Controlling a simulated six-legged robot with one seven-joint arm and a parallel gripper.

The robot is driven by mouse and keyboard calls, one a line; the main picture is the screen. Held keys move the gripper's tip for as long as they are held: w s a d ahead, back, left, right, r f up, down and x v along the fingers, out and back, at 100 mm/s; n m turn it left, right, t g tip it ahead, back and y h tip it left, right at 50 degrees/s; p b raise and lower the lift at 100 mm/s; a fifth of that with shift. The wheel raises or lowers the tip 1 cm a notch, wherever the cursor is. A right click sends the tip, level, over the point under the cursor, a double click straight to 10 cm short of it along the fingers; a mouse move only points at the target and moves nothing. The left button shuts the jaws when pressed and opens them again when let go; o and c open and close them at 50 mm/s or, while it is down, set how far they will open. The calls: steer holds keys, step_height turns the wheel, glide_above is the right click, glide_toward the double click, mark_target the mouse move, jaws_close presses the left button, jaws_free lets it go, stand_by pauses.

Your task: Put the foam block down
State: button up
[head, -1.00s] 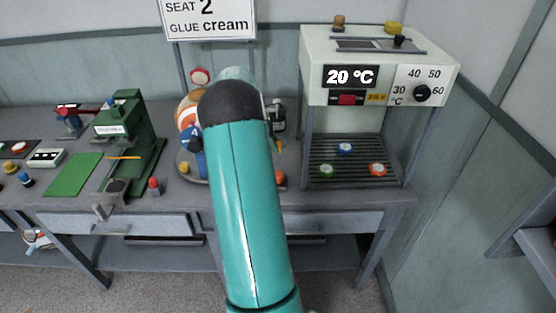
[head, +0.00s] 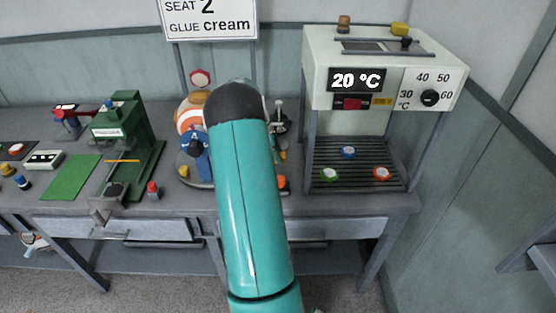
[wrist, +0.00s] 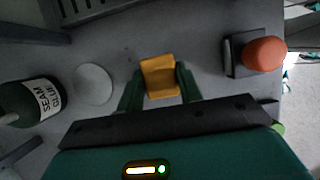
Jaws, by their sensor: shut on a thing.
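The yellow foam block (wrist: 159,73) is between the two green fingers of my gripper (wrist: 160,86) in the wrist view. The fingers are shut on its sides. The grey bench top (wrist: 125,35) lies below it; I cannot tell whether the block touches it. In the head view my teal arm reaches over the bench and hides most of the gripper and the block.
In the wrist view, a seam glue bottle (wrist: 30,102) and a pale disc (wrist: 93,84) are left of the block. An orange knob (wrist: 264,54) on a dark base is at right. The head view shows a green press (head: 128,140), a striped ball (head: 189,117) and a heater (head: 385,70).

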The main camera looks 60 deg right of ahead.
steer(key=shift+d+f, duration=0.1)
steer(key=shift+f, duration=1.45)
steer(key=shift+f, duration=0.1)
steer(key=o, duration=0.9)
